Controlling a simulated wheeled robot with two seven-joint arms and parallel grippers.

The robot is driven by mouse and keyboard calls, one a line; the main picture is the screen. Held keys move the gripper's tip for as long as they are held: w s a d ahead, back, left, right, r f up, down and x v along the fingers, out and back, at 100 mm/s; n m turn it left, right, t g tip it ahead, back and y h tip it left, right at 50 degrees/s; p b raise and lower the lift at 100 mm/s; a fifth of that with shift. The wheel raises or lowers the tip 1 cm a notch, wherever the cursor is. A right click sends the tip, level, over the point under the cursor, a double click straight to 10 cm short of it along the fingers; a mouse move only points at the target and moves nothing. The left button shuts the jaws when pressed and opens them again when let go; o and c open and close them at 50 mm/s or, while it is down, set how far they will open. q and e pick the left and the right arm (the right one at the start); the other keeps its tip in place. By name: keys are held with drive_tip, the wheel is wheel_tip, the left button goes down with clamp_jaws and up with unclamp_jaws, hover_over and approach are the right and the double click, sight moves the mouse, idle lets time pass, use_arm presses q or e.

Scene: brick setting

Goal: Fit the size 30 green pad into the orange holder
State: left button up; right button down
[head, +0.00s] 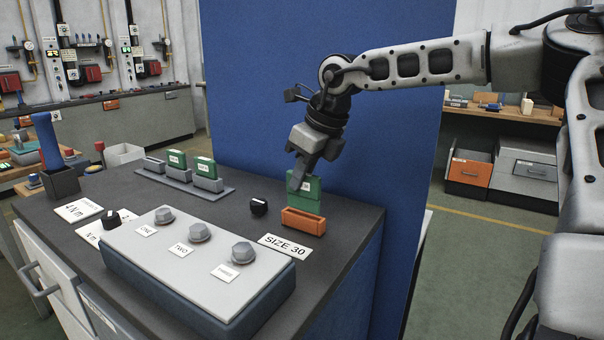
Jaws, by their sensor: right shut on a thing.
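The orange holder (303,222) stands on the dark worktop near its right edge, behind the white card reading SIZE 30 (285,246). A green pad (309,201) stands upright at the holder, its lower edge meeting or overlapping the holder's top in the picture. I cannot tell how deep it sits in the slot. My right gripper (297,184) comes down from above and is shut on the green pad, covering part of its left side and top. My left gripper is not in the view.
Two more green pads (205,166) (177,159) stand in grey holders on a grey rack at the back left. A white panel (190,262) with several grey knobs lies in front. A small black knob (259,207) is left of the orange holder. A blue partition (290,90) rises behind.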

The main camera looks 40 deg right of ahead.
sight(301, 195)
drive_tip(key=shift+f+b, duration=1.8)
drive_tip(key=shift+f, duration=0.35)
drive_tip(key=c, duration=1.4)
unclamp_jaws()
drive_tip(key=shift+r, duration=0.1)
drive_tip(key=o, duration=0.4)
drive_tip(key=shift+o, duration=0.2)
drive_tip(key=shift+r, duration=0.1)
drive_tip(key=shift+r+p, duration=2.2)
drive_tip(key=shift+r, duration=0.95)
drive_tip(key=shift+f, duration=0.1)
